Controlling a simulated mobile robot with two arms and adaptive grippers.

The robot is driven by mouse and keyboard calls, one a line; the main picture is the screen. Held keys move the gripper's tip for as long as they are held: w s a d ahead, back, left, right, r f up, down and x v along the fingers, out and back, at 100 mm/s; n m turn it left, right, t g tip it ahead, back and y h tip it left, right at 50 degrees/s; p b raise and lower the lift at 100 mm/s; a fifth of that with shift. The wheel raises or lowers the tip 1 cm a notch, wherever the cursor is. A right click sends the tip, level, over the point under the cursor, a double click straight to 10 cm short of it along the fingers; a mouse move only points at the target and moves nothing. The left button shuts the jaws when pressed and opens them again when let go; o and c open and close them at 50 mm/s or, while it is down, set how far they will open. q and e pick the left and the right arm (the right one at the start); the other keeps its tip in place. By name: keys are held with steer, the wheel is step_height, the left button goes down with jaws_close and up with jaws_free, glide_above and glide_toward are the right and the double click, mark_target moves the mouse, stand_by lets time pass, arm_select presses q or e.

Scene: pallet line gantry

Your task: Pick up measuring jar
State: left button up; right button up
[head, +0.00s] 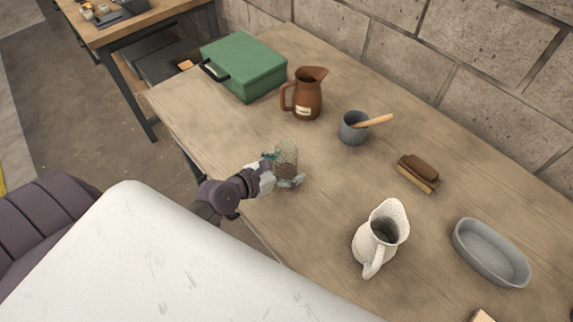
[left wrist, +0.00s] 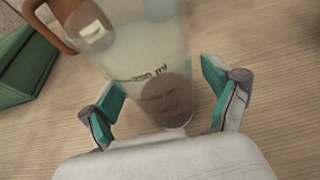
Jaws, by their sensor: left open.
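The measuring jar (head: 287,157) is a clear cylinder with printed markings and brownish content or a brownish base low down. It stands on the wooden table near its front edge. My left gripper (head: 281,176) is at the jar, low on it. In the left wrist view the jar (left wrist: 150,70) rises between the two teal-padded fingers of the open gripper (left wrist: 165,105). A gap shows between the jar and each finger, wider on the right. My right gripper is not in view.
Behind the jar are a green case (head: 245,65), a brown jug (head: 308,95) and a grey mug (head: 353,128) with a wooden handle in it. To the right are a brush (head: 418,172), a white speckled pitcher (head: 380,238) and a grey oval dish (head: 490,252). Bare table surrounds the jar.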

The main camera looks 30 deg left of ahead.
arm_select(q)
steer(key=shift+s, duration=0.1)
steer(key=shift+c, duration=1.4)
steer(key=c, duration=1.1)
steer(key=shift+r, duration=0.15)
steer(key=shift+c, duration=0.2)
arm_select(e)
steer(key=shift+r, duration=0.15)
